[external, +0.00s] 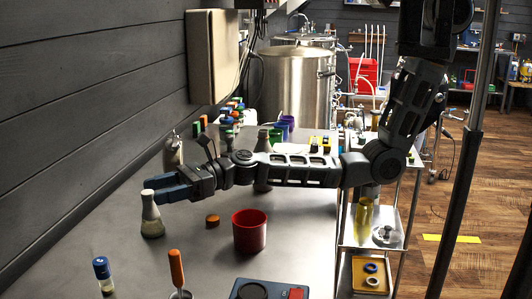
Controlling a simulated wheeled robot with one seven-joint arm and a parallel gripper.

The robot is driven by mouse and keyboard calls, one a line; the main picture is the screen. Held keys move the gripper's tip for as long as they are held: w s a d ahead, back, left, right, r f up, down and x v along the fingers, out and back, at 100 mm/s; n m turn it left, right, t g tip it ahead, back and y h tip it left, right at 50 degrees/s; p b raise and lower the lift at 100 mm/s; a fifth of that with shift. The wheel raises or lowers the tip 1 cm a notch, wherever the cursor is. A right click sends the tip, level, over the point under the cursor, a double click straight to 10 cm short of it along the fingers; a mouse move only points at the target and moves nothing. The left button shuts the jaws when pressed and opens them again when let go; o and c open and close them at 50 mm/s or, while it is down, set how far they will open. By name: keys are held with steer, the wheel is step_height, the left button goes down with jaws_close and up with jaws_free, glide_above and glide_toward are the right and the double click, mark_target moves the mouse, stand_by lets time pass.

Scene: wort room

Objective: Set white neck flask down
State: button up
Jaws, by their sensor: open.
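The white neck flask (151,222) stands upright on the grey metal table, left of the middle. It has a pale neck and a conical body. My gripper (163,191) reaches in from the right at the height of the flask's neck. Its blue-grey fingers are open, and their tips are at or right beside the neck. I cannot tell whether they touch it. The flask's base appears to rest on the table (75,240).
A red cup (249,231) and an orange cap (212,221) stand right of the flask. A blue-capped vial (103,272), an orange-handled tool (177,270) and a dark scale (262,290) are in front. Another flask (264,143) and colored-top bottles stand behind.

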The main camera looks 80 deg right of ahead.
steer(key=shift+r+p, duration=0.35)
steer(key=shift+r, duration=1.9)
